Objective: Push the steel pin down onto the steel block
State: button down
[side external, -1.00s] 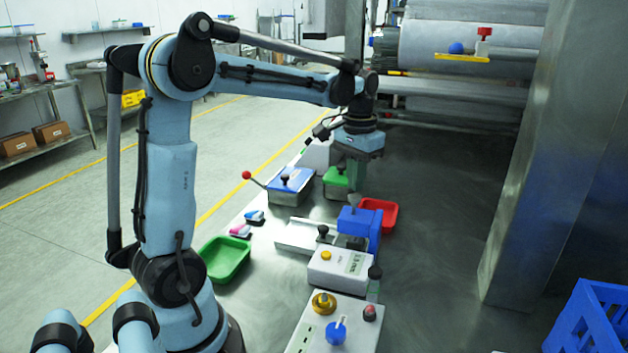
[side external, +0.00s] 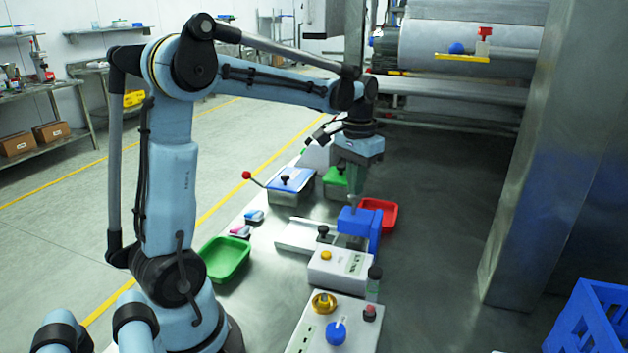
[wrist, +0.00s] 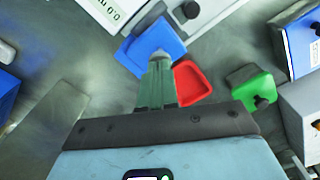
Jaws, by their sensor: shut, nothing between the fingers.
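My gripper (side external: 355,196) is shut and empty, pointing straight down over the blue press frame (side external: 354,222). Its green fingers also show in the wrist view (wrist: 160,62), with their tips over the blue frame (wrist: 148,42). The grey steel pin (side external: 353,204) stands at the top of the frame, directly under the fingertips; only a little of it shows, and I cannot tell whether the fingers touch it. The steel block (side external: 352,242) seems to be the grey piece low under the frame; it is partly hidden, and the pin's lower end is hidden too.
A red tray (side external: 389,222) lies just behind the frame. A white box with a yellow button (side external: 326,255) stands in front.

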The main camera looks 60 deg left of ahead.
jog(key=shift+f, duration=1.1)
dwell(0.5)
notch_tip(320, 180, up, 9)
dwell(1.2)
jog(key=s+d+f+m+t, duration=0.1)
jog(key=s+d+f+t, duration=0.2)
jog(key=d, duration=0.4)
jog(key=s+d+f+m+t, duration=0.2)
jog(key=s+d+f+t, duration=0.2)
jog(key=s+d+f, duration=0.1)
jog(key=shift+s+d, duration=0.45)
jog(key=shift+d, duration=0.8)
